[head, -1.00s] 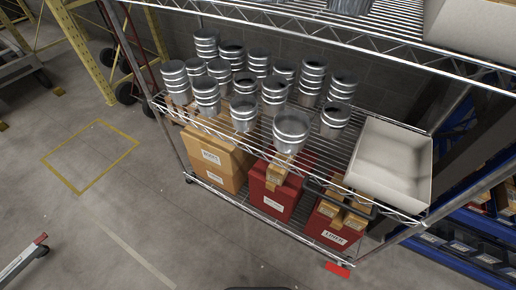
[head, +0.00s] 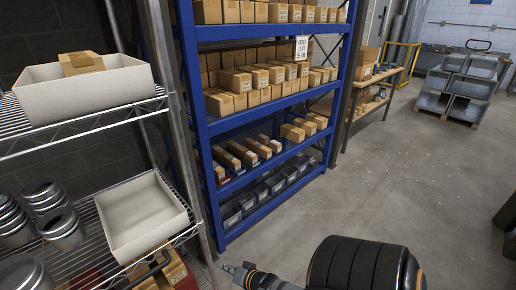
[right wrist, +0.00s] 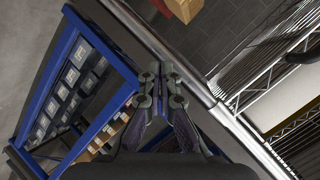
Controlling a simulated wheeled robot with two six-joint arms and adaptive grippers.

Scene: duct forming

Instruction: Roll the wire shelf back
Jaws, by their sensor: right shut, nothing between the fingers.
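The wire shelf (head: 100,122) stands at the left of the head view, cut off by the frame edge. Its silver corner post (head: 182,130) runs down towards my right gripper. My right gripper (head: 229,268) is low in the head view, just right of the post's lower part, and holds nothing. In the right wrist view its fingers (right wrist: 163,76) are shut together beside the shelf's metal frame and wire decks (right wrist: 262,75). I cannot tell whether they touch the frame. The shelf's casters are out of view. My left gripper is not in view.
A blue rack (head: 203,140) with cartons and bins stands just behind and right of the shelf. White trays (head: 140,215) and metal duct pieces (head: 62,228) sit on the shelf. A wooden bench (head: 372,82) and stacked grey bins (head: 465,85) stand farther back.

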